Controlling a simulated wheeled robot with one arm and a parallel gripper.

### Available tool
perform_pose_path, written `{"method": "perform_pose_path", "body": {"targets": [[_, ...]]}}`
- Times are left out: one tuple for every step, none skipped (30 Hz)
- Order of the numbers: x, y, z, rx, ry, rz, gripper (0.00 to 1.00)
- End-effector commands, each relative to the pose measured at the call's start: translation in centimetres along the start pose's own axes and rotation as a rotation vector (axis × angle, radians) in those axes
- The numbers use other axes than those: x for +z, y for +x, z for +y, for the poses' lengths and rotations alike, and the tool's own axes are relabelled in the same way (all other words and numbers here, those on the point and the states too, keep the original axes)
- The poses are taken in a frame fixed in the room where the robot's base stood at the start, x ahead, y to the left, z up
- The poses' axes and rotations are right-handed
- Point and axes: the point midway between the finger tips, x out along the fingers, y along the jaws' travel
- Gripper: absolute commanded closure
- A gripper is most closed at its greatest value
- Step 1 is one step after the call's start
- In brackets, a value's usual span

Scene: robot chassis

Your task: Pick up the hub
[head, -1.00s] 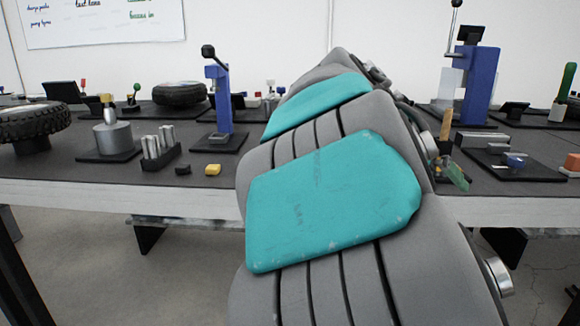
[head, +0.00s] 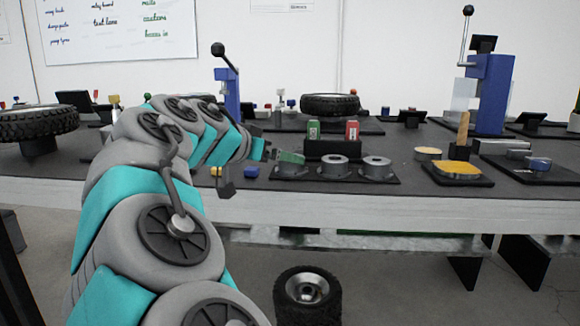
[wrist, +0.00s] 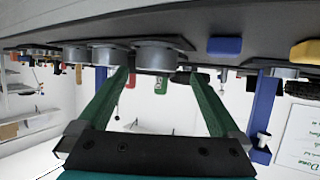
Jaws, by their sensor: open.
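Three grey, round hubs sit in a row on a black mat (head: 335,179) near the table's front edge: a left hub (head: 292,171), a middle hub (head: 335,168) and a right hub (head: 376,168). My gripper (head: 287,156) is at the left hub, its green finger overlapping the hub's top in the head view. In the wrist view, which is upside down, my gripper (wrist: 161,73) has its two green fingers spread wide. The nearest hub (wrist: 160,58) shows between the fingertips, with nothing gripped. I cannot tell whether the fingers touch it.
A black holder (head: 333,148) with a green can (head: 314,130) and a red can (head: 352,130) stands behind the hubs. A blue block (head: 251,172) lies to their left. A yellow-topped piece (head: 458,168) is at right. A wheel (head: 307,291) is below the table.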

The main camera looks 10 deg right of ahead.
Motion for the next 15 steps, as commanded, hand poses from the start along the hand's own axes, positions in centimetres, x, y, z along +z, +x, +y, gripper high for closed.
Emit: {"method": "perform_pose_path", "body": {"targets": [[0.1, 0.4, 0.1, 0.001, 0.0, 0.0, 0.0], [0.1, 0.7, 0.1, 0.0, 0.0, 0.0, 0.0], [0.1, 1.2, 0.2, 0.0, 0.0, 0.0, 0.0], [0.2, 1.6, 0.3, 0.001, 0.0, 0.0, 0.0], [0.2, 2.1, 0.4, 0.002, 0.0, -0.001, 0.0], [0.3, 2.7, 0.6, 0.003, 0.0, -0.002, 0.0], [0.3, 3.2, 0.6, 0.004, 0.0, -0.002, 0.0], [0.3, 3.7, 0.6, 0.003, 0.0, -0.002, 0.0], [0.2, 4.1, 0.6, 0.002, 0.001, -0.001, 0.0], [0.2, 4.4, 0.5, 0.001, 0.0, 0.0, 0.0], [0.2, 4.6, 0.5, 0.0, 0.0, 0.0, 0.0], [0.2, 4.8, 0.5, 0.0, 0.0, 0.001, 0.0], [0.2, 4.8, 0.5, 0.0, 0.0, 0.001, 0.0], [0.2, 4.8, 0.5, 0.0, 0.0, 0.001, 0.0], [0.2, 4.8, 0.5, 0.0, 0.0, 0.001, 0.0]]}}
